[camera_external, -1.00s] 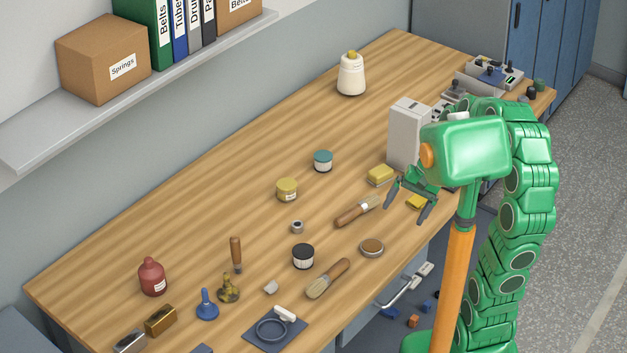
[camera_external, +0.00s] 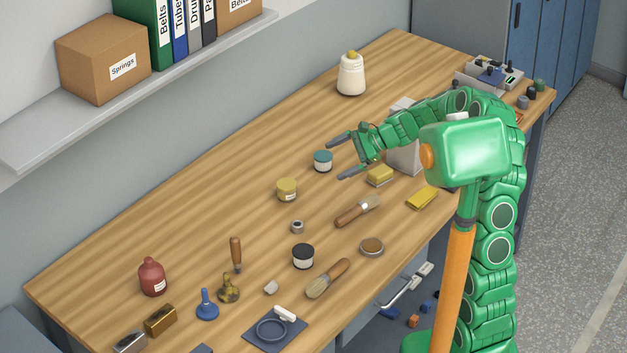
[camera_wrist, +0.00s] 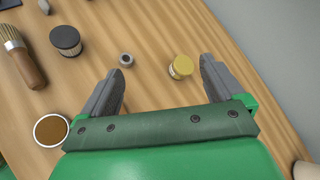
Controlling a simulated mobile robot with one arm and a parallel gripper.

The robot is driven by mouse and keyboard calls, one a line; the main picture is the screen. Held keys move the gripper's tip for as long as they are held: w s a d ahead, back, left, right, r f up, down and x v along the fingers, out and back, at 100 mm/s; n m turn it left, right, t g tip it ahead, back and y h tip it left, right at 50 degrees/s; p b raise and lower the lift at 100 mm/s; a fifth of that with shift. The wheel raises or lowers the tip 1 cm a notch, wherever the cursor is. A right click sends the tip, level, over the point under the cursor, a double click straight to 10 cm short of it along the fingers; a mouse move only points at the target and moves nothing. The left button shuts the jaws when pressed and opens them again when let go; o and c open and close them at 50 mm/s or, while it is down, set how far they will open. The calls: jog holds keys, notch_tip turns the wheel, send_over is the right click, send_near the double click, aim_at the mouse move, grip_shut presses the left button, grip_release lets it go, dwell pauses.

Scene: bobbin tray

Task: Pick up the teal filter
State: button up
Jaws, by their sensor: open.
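The teal filter appears to be the small round piece with a teal top and pale label band (camera_external: 323,161), upright on the table in the external view. My gripper (camera_external: 335,160) is open and empty, just right of it in that picture, with its fingers pointing left. The gripper seems to be above the table; its exact height over the filter I cannot tell. In the wrist view my open gripper (camera_wrist: 161,66) frames bare wood and a yellow-topped jar (camera_wrist: 181,67) near the right finger. The teal filter does not show in the wrist view.
A yellow sponge-like block (camera_external: 380,176) and a grey box (camera_external: 404,150) are close to my arm. The yellow-topped jar also shows in the external view (camera_external: 287,190). Table behind the filter is clear up to a white bottle (camera_external: 351,75).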

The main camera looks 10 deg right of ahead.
jog(key=w+f+m+t, duration=0.3)
jog(key=w+f+m, duration=0.3)
jog(key=w, duration=0.5)
jog(key=m+t, duration=0.3)
jog(key=m, duration=0.2)
send_near(323, 155)
jog(key=x, duration=0.4)
jog(key=shift+s+a+f, duration=0.1)
jog(key=shift+s+a, duration=0.05)
jog(key=shift+a, duration=0.1)
jog(key=shift+w+a+f+m, duration=0.15)
jog(key=shift+w+a+m, duration=0.05)
jog(key=shift+w+m, duration=0.1)
jog(key=shift+x, duration=3.55)
jog(key=shift+d, duration=0.1)
jog(key=c, duration=1.1)
jog(key=shift+c, duration=0.2)
